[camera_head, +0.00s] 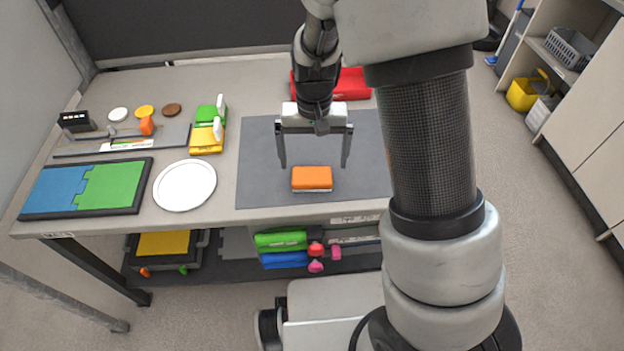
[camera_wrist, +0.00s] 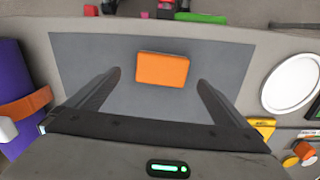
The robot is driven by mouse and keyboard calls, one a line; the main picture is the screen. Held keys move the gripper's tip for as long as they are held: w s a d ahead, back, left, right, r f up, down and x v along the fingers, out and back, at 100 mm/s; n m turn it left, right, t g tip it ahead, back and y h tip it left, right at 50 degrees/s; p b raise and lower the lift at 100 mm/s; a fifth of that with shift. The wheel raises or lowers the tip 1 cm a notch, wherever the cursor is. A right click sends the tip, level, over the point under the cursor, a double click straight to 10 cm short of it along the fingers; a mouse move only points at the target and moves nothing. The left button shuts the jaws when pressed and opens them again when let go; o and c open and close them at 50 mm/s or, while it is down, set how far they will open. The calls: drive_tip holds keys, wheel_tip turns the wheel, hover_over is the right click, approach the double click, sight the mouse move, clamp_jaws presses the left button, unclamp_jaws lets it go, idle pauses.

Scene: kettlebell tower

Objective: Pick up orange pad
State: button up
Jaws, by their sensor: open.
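The orange pad (camera_head: 312,178) is a small block with an orange top and a pale lower edge. It lies on the dark grey mat (camera_head: 262,165) near the table's front edge. In the wrist view the orange pad (camera_wrist: 163,69) lies ahead of the fingertips, roughly centred between them. My gripper (camera_head: 313,166) is open and empty, with its fingers pointing down above the mat. In the wrist view my gripper (camera_wrist: 160,78) has its fingers spread wider than the pad. Neither finger appears to touch the pad.
A white plate (camera_head: 184,185) and a blue and green puzzle board (camera_head: 146,206) lie left of the mat. Green and yellow blocks with white handles (camera_head: 207,140) stand behind the plate. A red tray (camera_head: 352,84) is at the back. The mat around the pad is clear.

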sight(312, 175)
wheel_tip(312, 175, down, 5)
drive_tip(key=shift+a+r+b, duration=0.1)
drive_tip(key=shift+a+b, duration=0.05)
drive_tip(key=shift+b, duration=0.55)
drive_tip(key=shift+c, duration=0.3)
drive_tip(key=c, duration=1.1)
drive_tip(key=shift+o, duration=0.2)
drive_tip(key=shift+r, duration=0.1)
wheel_tip(312, 175, up, 10)
drive_tip(key=p, duration=0.2)
drive_tip(key=shift+p, duration=0.3)
